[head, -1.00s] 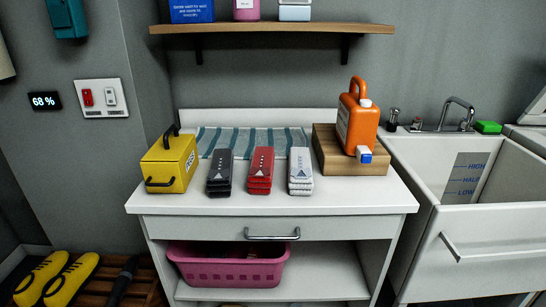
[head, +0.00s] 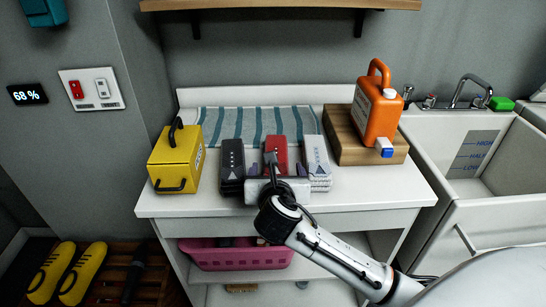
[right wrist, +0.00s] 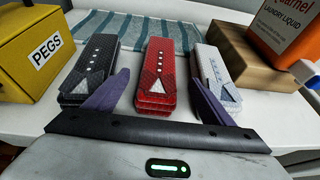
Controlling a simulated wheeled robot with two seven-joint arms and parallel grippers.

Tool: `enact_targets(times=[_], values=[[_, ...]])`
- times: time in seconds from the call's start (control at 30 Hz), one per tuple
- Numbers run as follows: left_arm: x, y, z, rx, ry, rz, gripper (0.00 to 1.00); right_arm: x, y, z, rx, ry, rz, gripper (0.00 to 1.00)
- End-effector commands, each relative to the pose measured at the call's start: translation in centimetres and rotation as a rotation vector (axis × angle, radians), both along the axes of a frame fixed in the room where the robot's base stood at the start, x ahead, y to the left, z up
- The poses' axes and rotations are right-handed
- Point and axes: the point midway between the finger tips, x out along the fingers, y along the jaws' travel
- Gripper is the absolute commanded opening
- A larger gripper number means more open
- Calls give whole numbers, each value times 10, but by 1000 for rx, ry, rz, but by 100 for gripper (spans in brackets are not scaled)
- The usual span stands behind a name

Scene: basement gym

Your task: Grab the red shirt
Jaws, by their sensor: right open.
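The red shirt (head: 275,153) lies folded in a flat stack on the white cabinet top, between a black folded stack (head: 233,158) and a white folded stack (head: 316,155). In the right wrist view the red stack (right wrist: 160,75) sits in the middle, between my purple fingers. My right gripper (head: 276,170) is open at the near end of the red stack, one finger on each side, toward the gaps beside the black and white stacks. Its body hides the stack's near end in the head view. Whether the fingers touch the cloth cannot be told. My left gripper is not in view.
A yellow pegs box (head: 175,160) stands left. An orange laundry bottle (head: 376,110) stands on a wooden block (head: 345,140) at right. A striped towel (head: 215,120) lies behind the stacks. A pink basket (head: 235,258) sits below. A sink (head: 500,180) is far right.

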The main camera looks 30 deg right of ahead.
Motion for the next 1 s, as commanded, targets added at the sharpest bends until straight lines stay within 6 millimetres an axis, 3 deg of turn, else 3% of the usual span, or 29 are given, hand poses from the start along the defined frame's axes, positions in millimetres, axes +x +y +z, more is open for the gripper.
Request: enact_targets(times=[0.2, 0.53, 0.83, 1.0], values=[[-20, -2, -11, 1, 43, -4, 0, 15, -10, -8, 2, -1, -1, 77], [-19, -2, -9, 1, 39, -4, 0, 48, -31, -27, 4, -2, -1, 77], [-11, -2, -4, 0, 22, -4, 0, 52, -33, -29, 5, -2, 1, 77], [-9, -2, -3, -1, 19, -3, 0, 52, -33, -29, 5, -2, 1, 50]])
